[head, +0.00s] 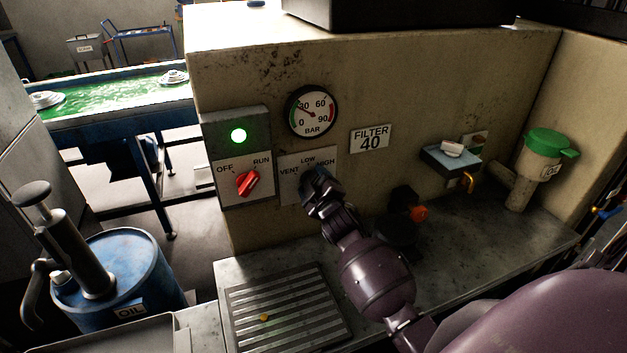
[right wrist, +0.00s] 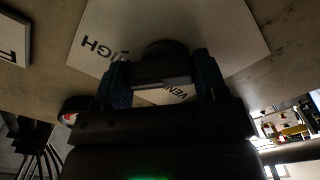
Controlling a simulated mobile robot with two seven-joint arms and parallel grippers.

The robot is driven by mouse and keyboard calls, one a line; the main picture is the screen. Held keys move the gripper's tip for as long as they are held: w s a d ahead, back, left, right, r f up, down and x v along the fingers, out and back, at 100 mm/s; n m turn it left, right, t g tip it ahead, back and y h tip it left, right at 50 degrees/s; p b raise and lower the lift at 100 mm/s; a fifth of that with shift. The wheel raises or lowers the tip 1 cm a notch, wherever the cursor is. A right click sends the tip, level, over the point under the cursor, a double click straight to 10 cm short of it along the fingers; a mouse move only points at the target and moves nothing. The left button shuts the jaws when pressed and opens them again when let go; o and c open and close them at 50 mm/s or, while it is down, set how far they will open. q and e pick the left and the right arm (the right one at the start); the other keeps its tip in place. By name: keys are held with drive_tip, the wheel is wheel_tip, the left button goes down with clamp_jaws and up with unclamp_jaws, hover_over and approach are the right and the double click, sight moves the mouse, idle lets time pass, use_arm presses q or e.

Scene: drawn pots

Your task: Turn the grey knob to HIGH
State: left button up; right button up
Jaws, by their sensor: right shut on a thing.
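The white plate (head: 296,163) with VENT, LOW and HIGH is on the beige wall. My right gripper (head: 318,182) is at this plate and hides its middle, so the grey knob does not show in the head view. In the right wrist view the knob (right wrist: 165,50) is a dark rounded shape between the two blue fingers, and the gripper is shut on it. HIGH on the plate (right wrist: 115,35) is at the left there and VENT is partly covered at the lower right. I cannot tell where the knob points. My left gripper is in neither view.
A pressure gauge (head: 311,111) is above. A slotted grate (head: 285,310) lies on the bench. A valve with an orange part (head: 419,213) stands right of my gripper.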

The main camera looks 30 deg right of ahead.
drive_tip(key=shift+f+m+p, duration=0.1)
drive_tip(key=shift+m+p, duration=0.55)
drive_tip(key=shift+m, duration=1.45)
drive_tip(key=o, duration=0.9)
drive_tip(key=shift+o, duration=0.2)
drive_tip(key=shift+s, duration=0.1)
drive_tip(key=v, duration=1)
drive_tip(key=shift+s+b, duration=0.35)
drive_tip(key=shift+b, duration=0.1)
